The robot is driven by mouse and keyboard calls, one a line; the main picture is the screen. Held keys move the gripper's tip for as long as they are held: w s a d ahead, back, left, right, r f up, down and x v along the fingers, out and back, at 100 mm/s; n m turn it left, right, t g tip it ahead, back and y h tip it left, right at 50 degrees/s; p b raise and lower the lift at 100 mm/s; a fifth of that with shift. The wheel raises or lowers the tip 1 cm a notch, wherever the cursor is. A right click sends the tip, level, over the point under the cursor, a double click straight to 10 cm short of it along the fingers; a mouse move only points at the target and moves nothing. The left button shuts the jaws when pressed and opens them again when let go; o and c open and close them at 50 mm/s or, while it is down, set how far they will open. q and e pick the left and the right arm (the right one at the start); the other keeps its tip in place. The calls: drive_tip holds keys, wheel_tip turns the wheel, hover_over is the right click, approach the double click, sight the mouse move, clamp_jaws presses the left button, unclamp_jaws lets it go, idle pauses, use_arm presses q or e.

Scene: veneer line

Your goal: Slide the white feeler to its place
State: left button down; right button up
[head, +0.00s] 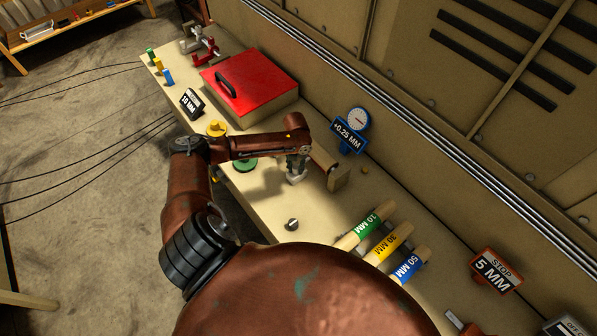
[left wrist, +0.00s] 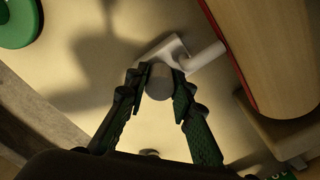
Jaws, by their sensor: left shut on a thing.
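The white feeler (head: 294,178) stands on the beige bench, left of a brown wooden cylinder (head: 323,155). My left gripper (head: 298,160) comes down over the feeler from above. In the left wrist view, my left gripper (left wrist: 160,78) is shut on the feeler's round grey knob (left wrist: 159,86), one finger on each side. The feeler's white body (left wrist: 165,50) shows beyond the fingertips, and its arm points right, close to the red-edged wooden cylinder (left wrist: 262,45). I cannot tell whether the tip touches it. My right gripper is not in view.
A blue gauge with a +0.25 MM sign (head: 348,137) stands behind the cylinder. A green disc (head: 243,164) and a red box (head: 250,84) lie farther left. Labelled rods (head: 390,243) and a small grey knob (head: 292,224) are nearer. A metal-railed wall (head: 440,150) bounds the bench's right side.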

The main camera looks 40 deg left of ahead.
use_arm(q)
drive_tip(key=shift+w+d+r, duration=0.1)
drive_tip(key=shift+w, duration=0.05)
drive_tip(key=c, duration=2)
unclamp_jaws()
drive_tip(key=shift+w, duration=0.1)
drive_tip(key=shift+c, duration=0.2)
drive_tip(key=o, duration=0.4)
wheel_tip(320, 180, up, 12)
drive_tip(key=shift+f, duration=0.1)
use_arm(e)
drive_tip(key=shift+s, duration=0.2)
